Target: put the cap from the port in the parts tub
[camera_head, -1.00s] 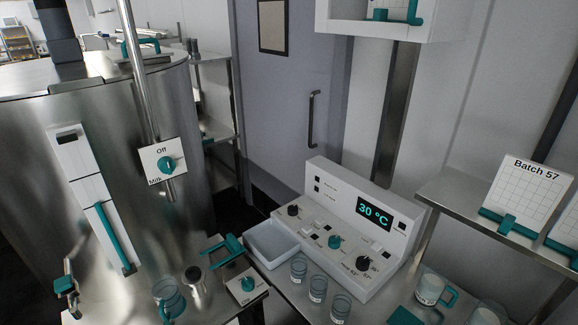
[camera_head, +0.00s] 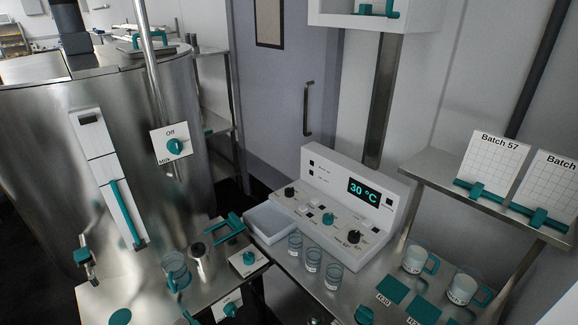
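A white open tub (camera_head: 272,224) stands at the left end of the control box on the steel bench; it looks like the parts tub, and its visible inside looks empty. I cannot pick out the port or its cap with certainty. A teal round piece (camera_head: 120,317) lies at the bottom left edge, and another teal round piece (camera_head: 364,315) is cut off at the bottom edge; I cannot tell whether either is the cap. My gripper is not in view.
A control box (camera_head: 350,215) reading 30 °C stands behind three glass jars (camera_head: 312,262). A steel vat (camera_head: 60,170) fills the left. A metal canister (camera_head: 202,262) and a teal-handled jug (camera_head: 176,272) stand near it. Mugs (camera_head: 415,260) stand at right, below a shelf with Batch cards (camera_head: 490,165).

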